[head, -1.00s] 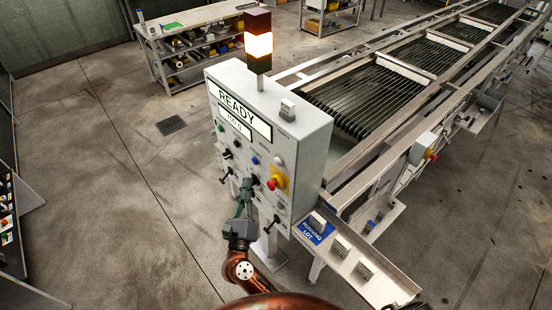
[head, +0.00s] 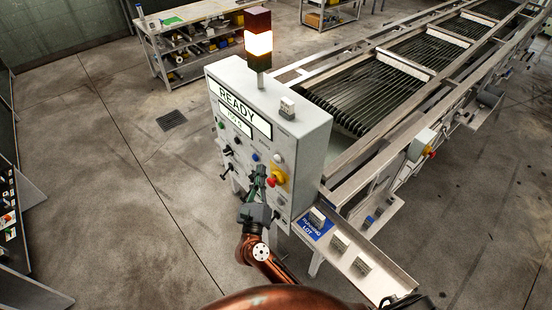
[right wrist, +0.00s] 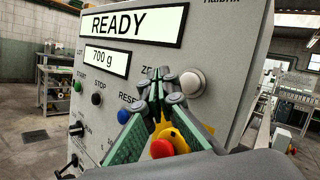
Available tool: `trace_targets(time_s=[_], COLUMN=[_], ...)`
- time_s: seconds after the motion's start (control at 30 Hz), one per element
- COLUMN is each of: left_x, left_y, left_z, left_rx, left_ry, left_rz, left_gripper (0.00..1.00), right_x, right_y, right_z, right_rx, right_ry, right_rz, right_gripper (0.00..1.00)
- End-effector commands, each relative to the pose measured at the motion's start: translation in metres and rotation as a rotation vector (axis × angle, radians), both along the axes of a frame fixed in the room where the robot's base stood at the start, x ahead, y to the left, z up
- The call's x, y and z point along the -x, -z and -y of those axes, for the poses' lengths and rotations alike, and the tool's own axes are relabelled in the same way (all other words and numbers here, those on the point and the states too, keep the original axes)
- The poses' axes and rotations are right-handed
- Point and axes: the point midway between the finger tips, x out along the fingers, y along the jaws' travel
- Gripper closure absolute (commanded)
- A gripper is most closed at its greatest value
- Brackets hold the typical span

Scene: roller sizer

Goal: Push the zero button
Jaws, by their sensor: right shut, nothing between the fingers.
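The grey control panel (head: 240,150) stands in the middle of the head view. Its zero button is the pale round button (right wrist: 192,83) in the right wrist view, beside a label whose visible letters are "ZE"; the fingers hide the rest. The button also shows in the head view (head: 278,158). My right gripper (head: 260,172) is shut and empty in front of the panel. In the right wrist view its fingertips (right wrist: 160,81) appear just left of the zero button; whether they touch the panel cannot be told.
A yellow-and-red emergency stop (head: 277,179) is close to the right gripper, partly behind its fingers in the wrist view. Blue reset (right wrist: 123,116), black stop (right wrist: 96,99) and green start (right wrist: 77,86) buttons lie left. The display (right wrist: 107,60) reads 700 g. A tray (head: 375,280) stands right.

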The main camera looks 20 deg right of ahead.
Motion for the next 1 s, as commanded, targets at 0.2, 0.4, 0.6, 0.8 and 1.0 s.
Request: trace_targets(time_s=[0.2, 0.4, 0.6, 0.8, 1.0], left_x=[0.000, 0.000, 0.000, 0.000, 0.000], left_y=[-0.008, -0.010, -0.010, -0.010, -0.010], left_z=[0.000, 0.000, 0.000, 0.000, 0.000], left_rx=[0.000, 0.000, 0.000, 0.000, 0.000], left_ry=[0.000, 0.000, 0.001, 0.001, 0.001], left_rz=[0.000, 0.000, 0.000, 0.000, 0.000], left_gripper=[0.60, 0.60, 0.60, 0.60, 0.60], right_x=[-0.008, -0.011, -0.012, -0.011, -0.011], right_y=[-0.001, 0.000, 0.000, 0.000, 0.000], right_z=[0.022, 0.031, 0.032, 0.032, 0.032], right_rx=[0.001, 0.001, 0.000, 0.000, 0.000], right_ry=[0.000, 0.000, 0.000, 0.000, 0.000], right_rz=[0.000, 0.000, 0.000, 0.000, 0.000], right_gripper=[1.00, 1.00, 1.00, 1.00, 1.00])
